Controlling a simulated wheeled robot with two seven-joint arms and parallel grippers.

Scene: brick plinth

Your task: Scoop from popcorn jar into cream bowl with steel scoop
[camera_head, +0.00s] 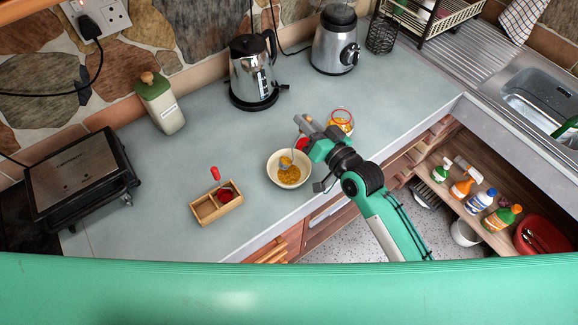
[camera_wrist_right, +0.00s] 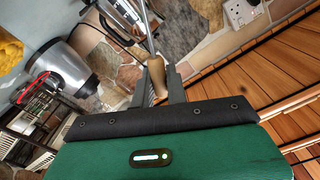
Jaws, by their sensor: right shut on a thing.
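The cream bowl (camera_head: 272,176) stands on the counter left of my right gripper, with yellow-orange popcorn kernels (camera_head: 289,174) in it. My right gripper (camera_head: 308,130) is shut on the handle of the steel scoop, above and to the right of the bowl. In the wrist view the scoop's wooden handle (camera_wrist_right: 156,70) sits between the fingers and its thin steel shaft runs up out of frame. The scoop's head (camera_head: 286,162) shows over the bowl; whether it touches the kernels is unclear. The popcorn jar (camera_head: 341,119), with a red rim, stands behind the gripper, partly hidden. My left gripper is out of view.
A wooden box (camera_head: 208,212) with a red-handled tool lies left of the bowl. A red round thing (camera_head: 302,144) is beside the gripper. The kettle (camera_head: 253,72), blender (camera_head: 335,42), green canister (camera_head: 160,103) and grill (camera_head: 83,175) stand farther back. The counter's front edge is close.

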